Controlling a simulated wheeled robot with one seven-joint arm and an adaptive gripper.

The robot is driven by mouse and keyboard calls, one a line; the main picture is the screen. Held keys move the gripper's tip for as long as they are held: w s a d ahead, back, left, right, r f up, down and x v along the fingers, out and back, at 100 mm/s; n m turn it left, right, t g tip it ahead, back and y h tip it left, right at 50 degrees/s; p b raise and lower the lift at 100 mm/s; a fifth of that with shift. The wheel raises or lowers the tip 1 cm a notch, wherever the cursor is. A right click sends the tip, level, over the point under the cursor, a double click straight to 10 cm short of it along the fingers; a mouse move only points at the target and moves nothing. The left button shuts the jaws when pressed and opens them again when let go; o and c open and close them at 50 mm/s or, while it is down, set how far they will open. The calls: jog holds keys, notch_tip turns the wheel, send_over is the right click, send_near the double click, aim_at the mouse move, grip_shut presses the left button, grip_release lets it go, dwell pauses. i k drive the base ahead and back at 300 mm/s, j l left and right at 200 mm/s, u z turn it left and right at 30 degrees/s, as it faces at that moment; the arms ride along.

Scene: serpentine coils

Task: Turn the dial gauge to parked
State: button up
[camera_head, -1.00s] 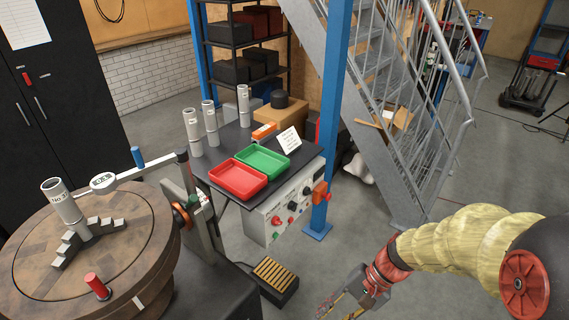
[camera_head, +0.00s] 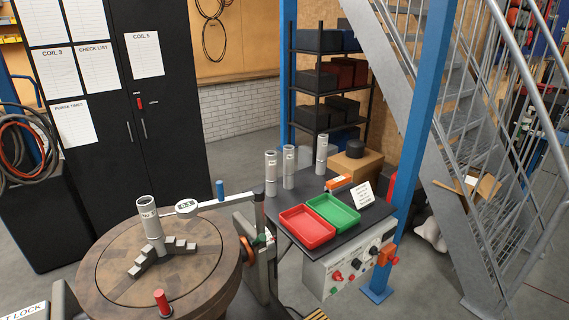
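The dial gauge (camera_head: 187,207) is a small round white-faced disc with dark digits that I cannot read surely. It sits on a grey arm (camera_head: 224,203) with a blue upright handle (camera_head: 220,190). The arm reaches from a post at the right over the round brown turntable (camera_head: 110,284). The gauge is just right of a grey marked cylinder (camera_head: 150,226) standing upright among grey stepped jaws (camera_head: 161,256). The gauge and cylinder look apart, though I cannot tell exactly. A red handle (camera_head: 162,303) stands on the turntable's front edge. My gripper is out of view.
A dark table (camera_head: 341,237) right of the turntable holds a red tray (camera_head: 307,226), a green tray (camera_head: 333,209) and grey cylinders (camera_head: 271,174). A blue post (camera_head: 419,120) and metal stairs (camera_head: 475,150) stand at the right. A black cabinet (camera_head: 160,140) stands behind.

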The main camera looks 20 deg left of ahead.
aim_at(187, 209)
jog(key=u, duration=1.35)
